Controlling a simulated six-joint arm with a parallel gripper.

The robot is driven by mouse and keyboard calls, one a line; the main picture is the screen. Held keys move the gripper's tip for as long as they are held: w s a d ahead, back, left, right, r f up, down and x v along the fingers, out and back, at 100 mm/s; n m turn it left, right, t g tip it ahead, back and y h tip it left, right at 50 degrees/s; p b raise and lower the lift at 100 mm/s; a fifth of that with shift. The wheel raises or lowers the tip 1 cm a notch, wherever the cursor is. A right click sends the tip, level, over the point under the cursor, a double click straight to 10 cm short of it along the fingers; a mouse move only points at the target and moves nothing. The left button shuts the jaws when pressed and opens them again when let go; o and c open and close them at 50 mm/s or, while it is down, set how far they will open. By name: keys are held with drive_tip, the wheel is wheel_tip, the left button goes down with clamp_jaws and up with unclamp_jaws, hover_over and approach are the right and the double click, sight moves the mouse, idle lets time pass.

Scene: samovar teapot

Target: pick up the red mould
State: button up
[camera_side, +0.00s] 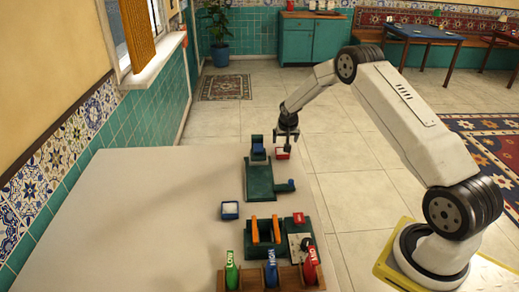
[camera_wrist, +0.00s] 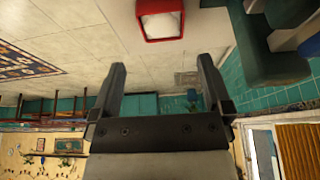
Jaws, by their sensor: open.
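The red mould (camera_side: 283,157) is a small square tray with white inside, at the far right edge of the table in the side view. In the wrist view the red mould (camera_wrist: 165,40) shows at the top, cut off by the frame edge, beyond the fingertips. My gripper (camera_side: 287,139) is just above the mould in the side view, pointing down. In the wrist view my gripper (camera_wrist: 160,66) has its two fingers spread, with nothing between them.
A dark green press-like device (camera_side: 259,180) with blue parts stands close left of the mould. A blue mould (camera_side: 229,210) lies nearer on the table. Green, blue and red labelled handles stand in a wooden rack (camera_side: 290,277) at the front. The table's left part is clear.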

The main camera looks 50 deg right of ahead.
sight(282, 153)
drive_tip(key=shift+x, duration=1.25)
drive_tip(key=shift+x, duration=2.6)
drive_tip(key=shift+a, duration=0.2)
drive_tip(key=c, duration=1.1)
drive_tip(key=shift+r, duration=0.1)
